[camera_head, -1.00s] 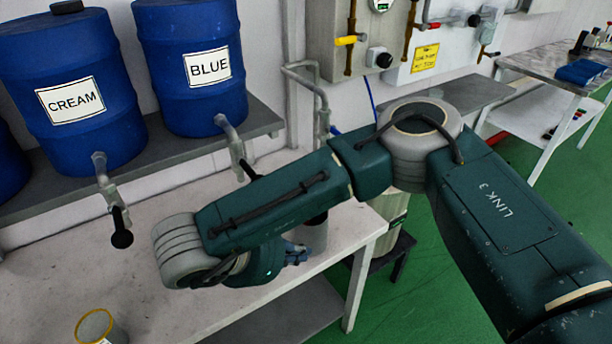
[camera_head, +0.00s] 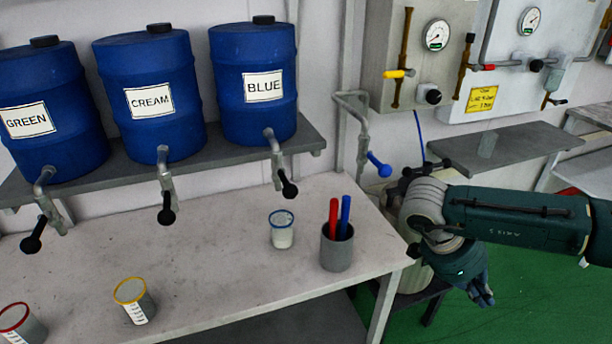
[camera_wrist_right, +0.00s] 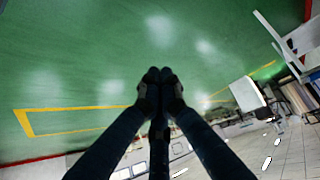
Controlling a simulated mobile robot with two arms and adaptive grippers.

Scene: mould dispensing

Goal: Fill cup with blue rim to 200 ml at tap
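The cup with the blue rim (camera_head: 282,231) stands upright on the white bench, below and near the blue drum's tap (camera_head: 280,160). It is a clear cup with a pale lower part; I cannot read its level. A pipe tap with a blue lever (camera_head: 378,165) stands at the wall, behind the bench's right end. My right gripper (camera_head: 482,293) hangs over the green floor, right of the bench and away from the cup. In the right wrist view its fingertips (camera_wrist_right: 160,76) meet, with nothing between them. My left gripper is not in view.
Cups with yellow (camera_head: 135,300) and red (camera_head: 18,325) rims stand at the bench's front left. A grey holder (camera_head: 337,248) with red and blue sticks stands right of the blue-rimmed cup. The bench (camera_head: 215,265) has bare middle space.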

